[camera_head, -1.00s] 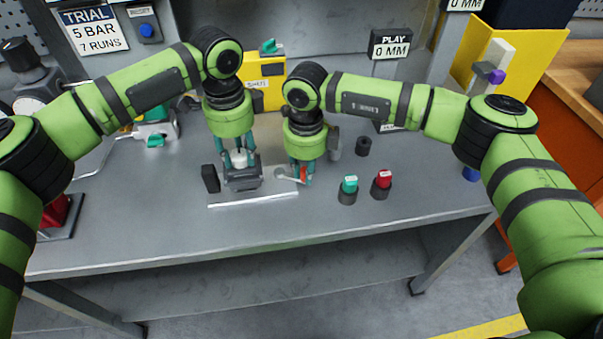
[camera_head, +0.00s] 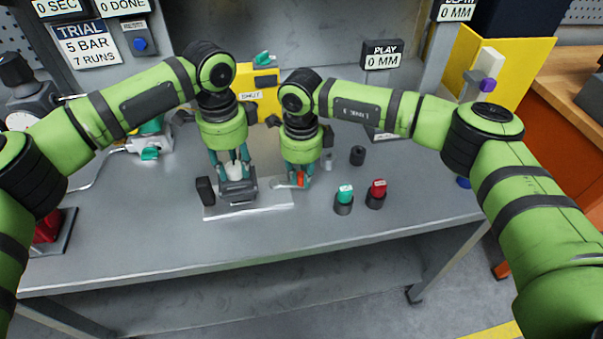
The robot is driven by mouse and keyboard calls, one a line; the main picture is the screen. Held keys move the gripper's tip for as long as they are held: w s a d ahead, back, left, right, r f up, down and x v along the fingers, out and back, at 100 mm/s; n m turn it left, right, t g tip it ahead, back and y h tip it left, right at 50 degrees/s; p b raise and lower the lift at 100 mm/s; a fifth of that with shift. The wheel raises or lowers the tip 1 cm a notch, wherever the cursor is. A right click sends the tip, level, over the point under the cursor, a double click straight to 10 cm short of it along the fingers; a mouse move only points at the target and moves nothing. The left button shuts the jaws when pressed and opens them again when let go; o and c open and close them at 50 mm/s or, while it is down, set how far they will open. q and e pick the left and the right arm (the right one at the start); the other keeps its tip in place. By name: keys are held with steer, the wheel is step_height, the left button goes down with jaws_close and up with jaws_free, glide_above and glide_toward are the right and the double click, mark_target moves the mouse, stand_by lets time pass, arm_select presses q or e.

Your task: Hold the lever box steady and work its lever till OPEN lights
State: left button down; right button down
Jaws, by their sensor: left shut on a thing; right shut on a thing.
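The lever box (camera_head: 240,191) is a small dark grey block on a pale base plate (camera_head: 262,208) on the bench. My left gripper (camera_head: 231,170) is over it from behind, its teal fingers closed on the box's upper part. My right gripper (camera_head: 298,179) is just right of the box, shut on its lever (camera_head: 282,185), a short light bar with an orange-red part showing between the fingers. The fingers hide much of the lever. A yellow unit (camera_head: 268,103) behind carries a label that reads SHUT. I cannot make out a lit OPEN sign.
A green button (camera_head: 345,193) and a red button (camera_head: 377,192) stand right of my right gripper. A black upright block (camera_head: 204,190) is at the plate's left end. A small black cylinder (camera_head: 357,156) stands farther back. The bench front is clear.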

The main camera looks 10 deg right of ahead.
mark_target(301, 174)
steer(key=c, duration=1.1)
jaws_free()
steer(key=shift+c, duration=0.2)
steer(key=shift+r, duration=0.1)
step_height(301, 174, up, 12)
